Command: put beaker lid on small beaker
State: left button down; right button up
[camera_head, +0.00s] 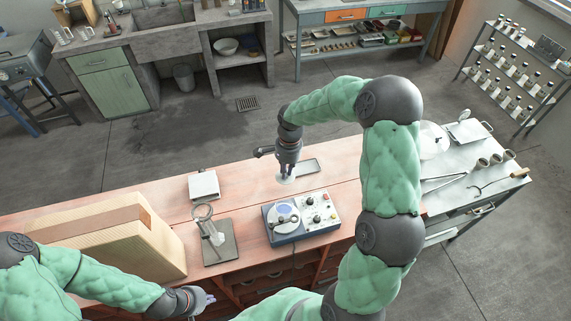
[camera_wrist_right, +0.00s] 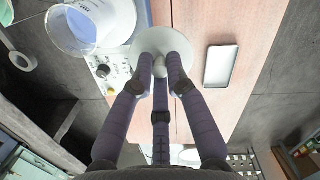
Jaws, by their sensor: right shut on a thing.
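The beaker lid (camera_wrist_right: 146,38) is a pale round disc with a knob; it also shows in the head view (camera_head: 286,180). My right gripper (camera_wrist_right: 160,70) is shut on the knob and holds the lid above the bench; it also shows in the head view (camera_head: 287,172). A clear small beaker (camera_wrist_right: 84,28) with blue markings stands on the hotplate device (camera_head: 290,236), beside the lid in the wrist view. In the head view the beaker (camera_head: 287,211) is seen from above, nearer the front than the lid. My left gripper (camera_head: 208,298) is low at the front; its finger opening is unclear.
A shallow tray (camera_head: 308,166) lies behind the lid. A stand with a ring (camera_head: 203,211) and glassware is left of the hotplate. Bare bench lies between the tray and the white item.

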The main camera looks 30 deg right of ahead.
jog(key=s+a+n+p, duration=0.4)
jog(key=s+p, duration=0.4)
jog(key=p, duration=0.2)
jog(key=shift+s+a+f, duration=0.15)
jog(key=shift+s+a, duration=0.25)
jog(key=shift+a, duration=0.4)
jog(key=shift+f+b, duration=0.3)
jog(key=shift+b, duration=0.35)
dwell(1.0)
jog(key=shift+f+b, duration=0.15)
jog(key=shift+b, duration=0.2)
grip_shut()
jog(key=o, duration=1.3)
grip_release()
jog(key=shift+c, duration=0.2)
